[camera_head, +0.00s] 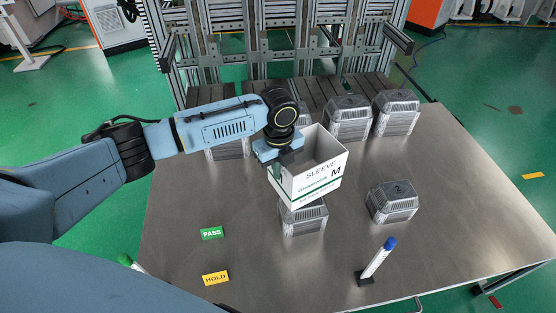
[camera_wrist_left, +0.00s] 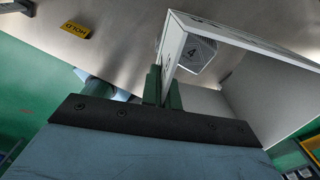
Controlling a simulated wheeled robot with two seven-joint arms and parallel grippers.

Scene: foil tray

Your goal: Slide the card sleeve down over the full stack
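The card sleeve (camera_head: 312,180) is a white open box shape with a green stripe and the words SLEEVE and M. My left gripper (camera_head: 278,168) is shut on its left wall; in the left wrist view the green fingers (camera_wrist_left: 163,88) pinch the edge of the sleeve (camera_wrist_left: 245,40). The sleeve hangs slightly tilted over a grey foil-tray stack (camera_head: 304,219), whose lower part shows beneath it. In the left wrist view a grey tray top marked 4 (camera_wrist_left: 197,53) shows through the sleeve opening. My right gripper is not in view.
A stack marked 2 (camera_head: 391,201) stands to the right, and more stand at the back (camera_head: 348,118), (camera_head: 396,112). PASS (camera_head: 212,233) and HOLD (camera_head: 215,278) labels lie at the front left of the metal table (camera_head: 180,230).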

